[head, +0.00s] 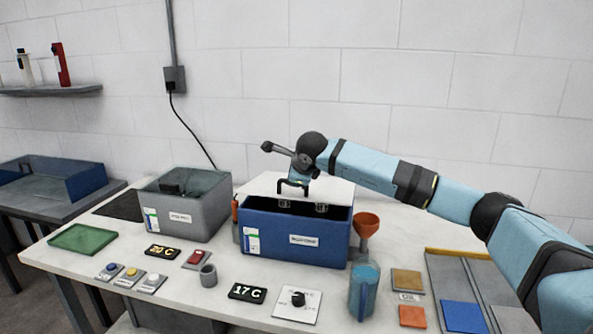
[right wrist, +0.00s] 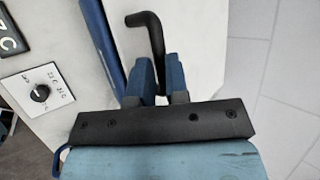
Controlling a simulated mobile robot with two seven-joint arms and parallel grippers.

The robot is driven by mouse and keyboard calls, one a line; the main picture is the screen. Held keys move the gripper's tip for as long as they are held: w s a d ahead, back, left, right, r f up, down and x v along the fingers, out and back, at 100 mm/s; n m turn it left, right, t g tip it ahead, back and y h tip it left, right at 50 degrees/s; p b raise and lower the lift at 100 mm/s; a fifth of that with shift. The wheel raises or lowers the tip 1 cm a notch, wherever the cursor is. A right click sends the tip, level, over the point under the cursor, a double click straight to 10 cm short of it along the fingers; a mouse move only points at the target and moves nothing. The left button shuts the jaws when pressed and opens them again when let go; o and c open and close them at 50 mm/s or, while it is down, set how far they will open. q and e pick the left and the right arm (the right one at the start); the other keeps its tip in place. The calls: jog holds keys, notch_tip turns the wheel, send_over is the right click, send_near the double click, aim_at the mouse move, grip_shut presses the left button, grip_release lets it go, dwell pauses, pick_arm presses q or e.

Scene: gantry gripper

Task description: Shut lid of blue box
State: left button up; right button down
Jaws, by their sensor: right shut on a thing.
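The blue box (head: 294,238) stands on the table with its top open, and its dark inside shows. Two hinges (head: 321,208) sit at its back rim. A black handle (head: 293,187) shows above the back rim; the lid's outline is hard to make out from here. My right gripper (head: 304,177) is at this handle, behind and above the box. In the right wrist view the fingers of my right gripper (right wrist: 158,80) are shut on the black handle (right wrist: 150,38), beside a thin blue edge (right wrist: 100,38). My left gripper is not in view.
A grey box (head: 188,215) stands left of the blue box. An orange funnel (head: 366,222) and a blue jug (head: 363,290) are close on its right. A dial panel (head: 298,305), a 17 C display (head: 247,292) and a grey cup (head: 208,276) lie in front.

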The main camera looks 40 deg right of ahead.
aim_at(294, 199)
jog(key=f+b, duration=0.2)
jog(key=f, duration=0.1)
jog(key=s+a+f+b, duration=0.1)
jog(key=f, duration=0.1)
jog(key=shift+f, duration=0.1)
jog(key=shift+a+f+b, duration=0.1)
jog(key=shift+f+b, duration=0.25)
jog(key=shift+b, duration=0.15)
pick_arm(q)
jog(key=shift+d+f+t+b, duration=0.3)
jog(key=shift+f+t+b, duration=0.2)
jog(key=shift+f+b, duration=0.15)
pick_arm(e)
jog(key=shift+s+a+f+t+h, duration=0.15)
jog(key=shift+a+f+t+h, duration=0.1)
jog(key=shift+f, duration=0.15)
jog(key=shift+s+a+f+t+h, duration=0.15)
jog(key=shift+f+h, duration=0.1)
jog(key=shift+f, duration=0.15)
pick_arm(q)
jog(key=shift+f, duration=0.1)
pick_arm(e)
jog(key=c, duration=1.1)
grip_release()
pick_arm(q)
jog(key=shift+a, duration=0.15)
pick_arm(e)
jog(key=shift+d, duration=0.1)
jog(key=shift+r, duration=0.1)
